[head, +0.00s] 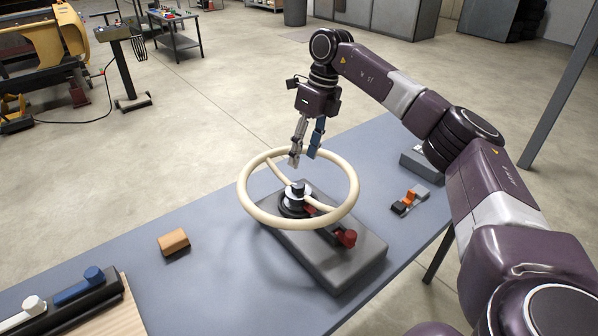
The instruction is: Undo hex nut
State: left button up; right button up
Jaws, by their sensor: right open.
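A cream steering wheel (347,208) sits on a grey block-shaped base (345,262) on the table. At its hub is a dark hex nut (298,187) above a silver collar. My right gripper (303,161) points down over the far part of the wheel, a little behind and above the nut. Its two fingers, one grey and one blue, are apart with nothing between them. It is too small to tell whether a fingertip touches the wheel. My left gripper is not in the picture.
A red-knobbed lever (345,238) stands out on the base's right side. A tan block (173,242) lies left on the blue-grey table (225,285). A dark rack with white and blue handles (80,297) is at front left. Small orange-black parts (408,200) lie right.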

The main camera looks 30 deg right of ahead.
aim_at(298, 185)
jog(key=m, duration=0.2)
jog(key=a+m+h+p, duration=0.1)
jog(key=m, duration=0.1)
jog(key=m+p, duration=0.1)
jog(key=m, duration=0.1)
jog(key=shift+w+a+f+m+g, duration=0.15)
jog(key=shift+w+f+m+g, duration=0.15)
jog(key=shift+m, duration=0.1)
jog(key=m, duration=0.2)
jog(key=f+m+h+p, duration=0.1)
jog(key=m, duration=0.1)
jog(key=shift+w+a, duration=0.1)
jog(key=shift+a, duration=0.05)
jog(key=shift+m, duration=0.3)
notch_tip(298, 185, down, 6)
jog(key=p, duration=0.2)
jog(key=shift+f+p, duration=0.2)
jog(key=shift+p, duration=0.2)
jog(key=shift+f, duration=0.7)
jog(key=c, duration=1.2)
jog(key=shift+o, duration=0.2)
